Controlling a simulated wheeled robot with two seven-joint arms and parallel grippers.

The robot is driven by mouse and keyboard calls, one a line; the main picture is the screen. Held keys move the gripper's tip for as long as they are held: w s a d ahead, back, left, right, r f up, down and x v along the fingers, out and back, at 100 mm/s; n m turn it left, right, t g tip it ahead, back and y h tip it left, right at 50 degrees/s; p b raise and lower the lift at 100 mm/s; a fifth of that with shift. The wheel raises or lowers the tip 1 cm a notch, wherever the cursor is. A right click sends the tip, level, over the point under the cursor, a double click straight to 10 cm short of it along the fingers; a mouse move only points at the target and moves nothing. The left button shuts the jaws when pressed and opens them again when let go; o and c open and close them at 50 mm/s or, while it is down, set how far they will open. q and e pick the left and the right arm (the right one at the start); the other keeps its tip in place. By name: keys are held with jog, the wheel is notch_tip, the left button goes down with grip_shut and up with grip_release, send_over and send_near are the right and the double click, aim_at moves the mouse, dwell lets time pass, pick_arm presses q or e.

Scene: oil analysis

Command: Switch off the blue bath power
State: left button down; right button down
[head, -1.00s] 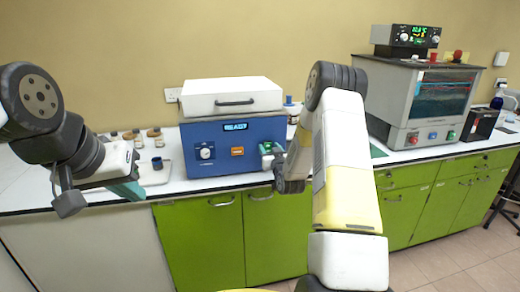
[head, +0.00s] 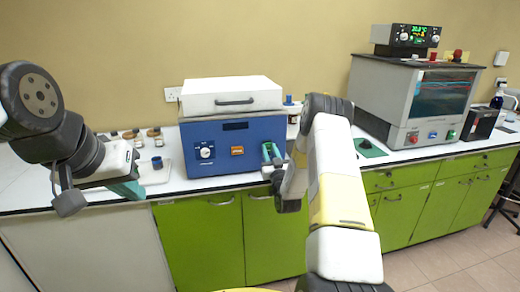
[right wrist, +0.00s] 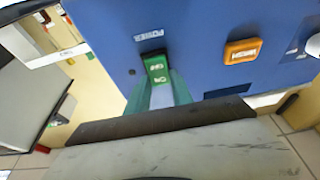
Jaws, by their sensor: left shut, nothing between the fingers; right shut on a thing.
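The blue bath (head: 222,165) stands on the bench with its white lid (head: 230,90) down. Its display (head: 235,126) is dark. An orange button (head: 237,150) and a white dial (head: 205,152) are on its front. In the right wrist view a green power switch (right wrist: 156,66) sits beneath the POWER label, seen upside down. My right gripper (head: 271,151) is shut at the switch, its green fingertips (right wrist: 160,92) against it; they partly cover it. My left gripper (head: 132,189) is shut and empty, low over the bench's front edge at the left.
Small bottles (head: 154,135) and a blue cup (head: 157,162) stand left of the bath. A grey windowed machine (head: 400,100) with red and green buttons stands at the right, a lit readout box (head: 405,38) on it. Green cabinets (head: 215,230) are below the bench.

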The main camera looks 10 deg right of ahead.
jog(key=shift+f+t, duration=0.1)
jog(key=shift+t, duration=0.3)
jog(key=c, duration=1.1)
grip_release()
jog(key=v, duration=0.7)
jog(key=shift+s+f, duration=0.2)
jog(key=shift+s, duration=0.2)
